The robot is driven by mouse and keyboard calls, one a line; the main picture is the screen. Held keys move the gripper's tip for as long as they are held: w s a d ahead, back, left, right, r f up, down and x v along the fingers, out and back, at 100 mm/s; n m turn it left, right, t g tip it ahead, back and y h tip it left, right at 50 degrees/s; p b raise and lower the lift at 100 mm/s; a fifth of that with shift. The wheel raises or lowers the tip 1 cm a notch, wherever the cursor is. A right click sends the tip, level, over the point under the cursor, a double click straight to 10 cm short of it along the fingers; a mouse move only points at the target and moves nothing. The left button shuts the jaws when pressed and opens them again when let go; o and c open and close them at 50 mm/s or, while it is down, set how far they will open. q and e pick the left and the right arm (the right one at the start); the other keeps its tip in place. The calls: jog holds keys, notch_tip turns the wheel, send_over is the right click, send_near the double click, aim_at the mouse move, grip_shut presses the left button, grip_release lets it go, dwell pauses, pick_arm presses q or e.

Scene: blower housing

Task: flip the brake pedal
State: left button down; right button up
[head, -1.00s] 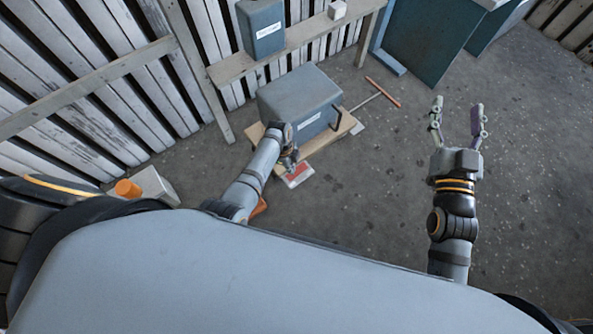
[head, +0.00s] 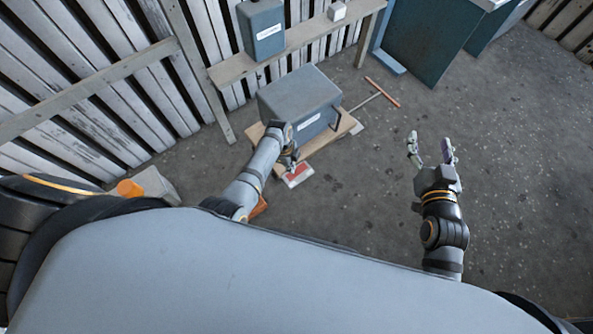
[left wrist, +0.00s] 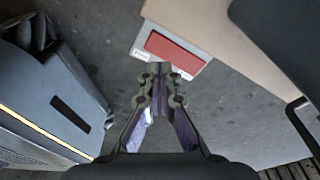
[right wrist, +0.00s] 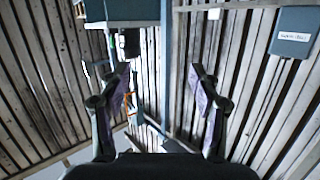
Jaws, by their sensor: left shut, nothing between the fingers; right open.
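A red pad on a pale plate (head: 299,174) lies low at the front of the grey-blue housing (head: 300,97); it may be the brake pedal, but I cannot be sure. It also shows in the left wrist view (left wrist: 177,52), just beyond the fingertips. My left gripper (head: 291,171) is shut and empty, close to this plate; I cannot tell whether it touches. The left wrist view shows its fingertips (left wrist: 160,70) together. My right gripper (head: 430,138) is open and empty over bare floor, right of the housing. Its spread fingers show in the right wrist view (right wrist: 160,72).
The housing stands on a wooden board (head: 322,138). A T-shaped tool with an orange bar (head: 382,92) lies right of it. A wooden shelf (head: 295,47) holding a blue box (head: 261,28) runs behind. Teal cabinets (head: 425,40) stand at the back. The floor at right is clear.

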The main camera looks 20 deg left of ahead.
pick_arm(q)
jog(key=shift+r+p, duration=0.7)
jog(key=shift+p, duration=0.05)
jog(key=shift+r+p, duration=0.35)
jog(key=shift+p, duration=0.05)
jog(key=shift+r+p, duration=0.3)
jog(key=shift+p, duration=0.05)
pick_arm(e)
jog(key=s+a+f+g, duration=0.1)
jog(key=s+f+g, duration=0.9)
jog(key=s+f, duration=0.5)
jog(key=shift+s+f+g, duration=0.3)
jog(key=shift+f+g, duration=0.1)
jog(key=shift+f, duration=0.55)
jog(key=shift+a, duration=0.1)
